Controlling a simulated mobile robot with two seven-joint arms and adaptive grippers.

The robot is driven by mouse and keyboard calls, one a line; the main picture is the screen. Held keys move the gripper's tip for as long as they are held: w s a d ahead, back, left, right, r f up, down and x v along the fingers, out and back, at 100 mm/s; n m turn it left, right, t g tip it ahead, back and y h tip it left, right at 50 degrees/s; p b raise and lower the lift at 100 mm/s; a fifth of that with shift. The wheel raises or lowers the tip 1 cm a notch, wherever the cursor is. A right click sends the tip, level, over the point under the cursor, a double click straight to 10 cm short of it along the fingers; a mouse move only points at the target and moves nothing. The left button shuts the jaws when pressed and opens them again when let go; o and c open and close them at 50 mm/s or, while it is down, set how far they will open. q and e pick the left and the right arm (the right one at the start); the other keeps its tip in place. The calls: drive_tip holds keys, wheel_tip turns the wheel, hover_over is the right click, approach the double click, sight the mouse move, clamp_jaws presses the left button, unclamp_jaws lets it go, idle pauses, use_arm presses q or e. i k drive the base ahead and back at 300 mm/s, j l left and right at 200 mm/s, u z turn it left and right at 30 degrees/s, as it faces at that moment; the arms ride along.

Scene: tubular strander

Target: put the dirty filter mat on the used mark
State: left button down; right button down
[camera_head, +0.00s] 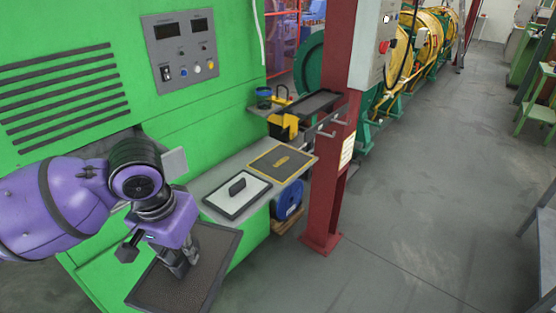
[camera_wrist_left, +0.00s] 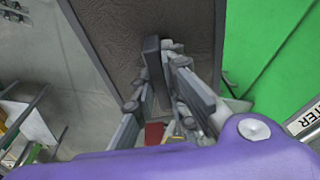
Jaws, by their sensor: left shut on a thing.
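The dirty filter mat (camera_head: 218,250) is a dark brown panel with a grey frame. It hangs tilted in front of the green cabinet, left of and lower than the shelf. My left gripper (camera_head: 178,270) is shut on the mat's upright handle. In the left wrist view the handle stands between the fingers of the left gripper (camera_wrist_left: 165,65), with the brown mat (camera_wrist_left: 112,35) behind it. The used mark (camera_head: 268,165), a dark square with a yellow outline, lies bare on the shelf. My right gripper is not in view.
A pale filter mat (camera_head: 222,200) with a dark frame and handle lies on the grey shelf (camera_head: 207,181), beside the mark. A red post (camera_head: 330,180) stands close to the shelf's right end. A dark tray (camera_head: 309,103) and a yellow-black box (camera_head: 283,125) are behind.

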sight(276, 159)
drive_tip(key=i+l+u, duration=0.2)
drive_tip(key=i+l, duration=0.55)
drive_tip(key=i+l+u, duration=0.25)
drive_tip(key=i+l, duration=0.65)
drive_tip(key=i, duration=0.2)
drive_tip(key=i+l, duration=0.15)
drive_tip(key=i, duration=0.15)
